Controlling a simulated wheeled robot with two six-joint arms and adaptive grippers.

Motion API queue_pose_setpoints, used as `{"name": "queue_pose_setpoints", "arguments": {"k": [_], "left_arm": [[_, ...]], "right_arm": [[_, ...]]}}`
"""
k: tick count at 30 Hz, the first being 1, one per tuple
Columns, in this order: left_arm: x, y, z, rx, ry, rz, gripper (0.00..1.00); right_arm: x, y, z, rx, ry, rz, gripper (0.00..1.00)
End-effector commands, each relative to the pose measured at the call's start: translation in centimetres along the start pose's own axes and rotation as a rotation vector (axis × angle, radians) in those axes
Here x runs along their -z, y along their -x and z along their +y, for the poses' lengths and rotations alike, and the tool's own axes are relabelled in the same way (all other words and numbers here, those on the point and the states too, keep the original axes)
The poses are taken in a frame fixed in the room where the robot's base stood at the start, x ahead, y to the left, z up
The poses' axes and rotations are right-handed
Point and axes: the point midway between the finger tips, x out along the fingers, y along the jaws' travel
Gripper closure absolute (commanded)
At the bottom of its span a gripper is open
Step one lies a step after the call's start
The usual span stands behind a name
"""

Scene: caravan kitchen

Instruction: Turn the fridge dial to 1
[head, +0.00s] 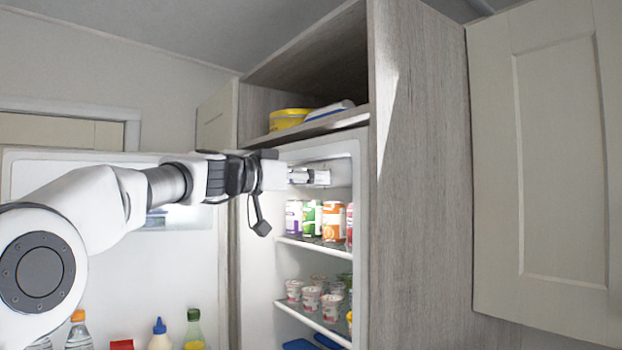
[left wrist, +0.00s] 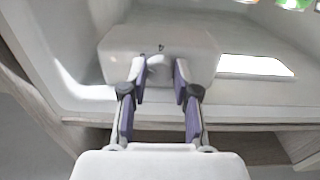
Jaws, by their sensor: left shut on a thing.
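The fridge (head: 362,230) stands open in the head view, with its door (head: 120,240) swung out to the left. My left gripper (head: 322,177) reaches into its top part, above the upper shelf. In the left wrist view, a white control box (left wrist: 205,45) has small dark marks on it. The fridge dial (left wrist: 158,68), small and pale, sits on the box between the fingertips of my left gripper (left wrist: 159,72), which is shut on it. The dial is hidden in the head view, and its setting is too small to read. My right gripper is not in view.
Cans (head: 333,221) stand on the upper shelf below my gripper, with yoghurt pots (head: 311,298) on the shelf under it. Bottles (head: 193,330) stand in the door. A yellow tin (head: 290,117) sits in the cabinet above. A wooden side panel (head: 425,200) bounds the fridge on the right.

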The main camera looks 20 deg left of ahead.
Motion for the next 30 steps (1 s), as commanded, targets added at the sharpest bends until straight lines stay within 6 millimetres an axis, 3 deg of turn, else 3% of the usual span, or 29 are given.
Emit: {"name": "queue_pose_setpoints", "arguments": {"k": [14, 30], "left_arm": [[0.14, 0.04, 0.01, 0.001, 0.126, 0.004, 1.0], [0.37, 0.06, 0.07, 0.0, 0.609, 0.006, 1.0]], "right_arm": [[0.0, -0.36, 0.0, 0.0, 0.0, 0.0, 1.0], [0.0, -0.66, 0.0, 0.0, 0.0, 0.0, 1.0]]}}
